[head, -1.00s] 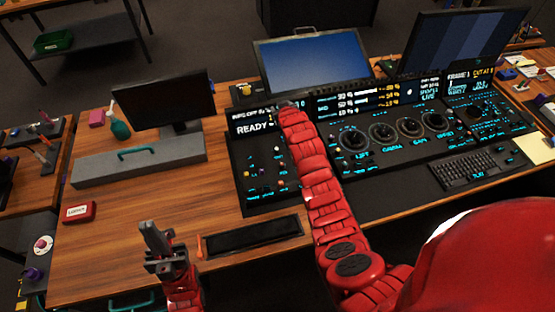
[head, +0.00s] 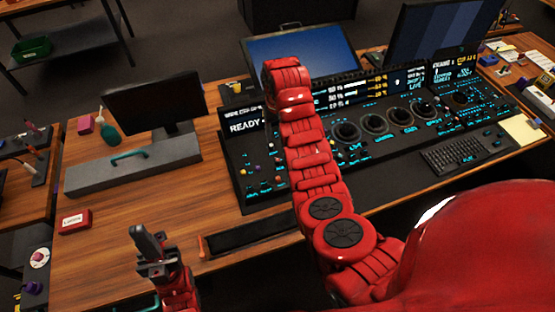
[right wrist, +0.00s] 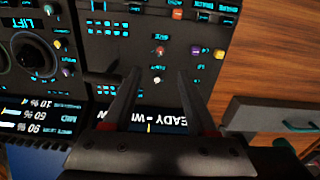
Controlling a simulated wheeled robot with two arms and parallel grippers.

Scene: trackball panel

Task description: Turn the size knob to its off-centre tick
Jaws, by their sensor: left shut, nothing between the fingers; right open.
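The left section of the control panel (head: 236,160) carries several small coloured knobs. I cannot read which one is labelled size. In the right wrist view the panel appears upside down, with a red knob (right wrist: 160,50) and a pale-and-orange knob (right wrist: 158,80) in line with the gap between my fingers. My right gripper (right wrist: 158,73) is open and empty over this section; its height above the panel is hard to tell. In the head view my red arm hides it and part of the panel. My left gripper (head: 150,245) is shut and empty above the desk's front left.
Large round dials (head: 374,123) sit to the right on the panel. A black monitor (head: 155,100) stands on a grey base at the left. Bare desk lies around a red box (head: 75,220).

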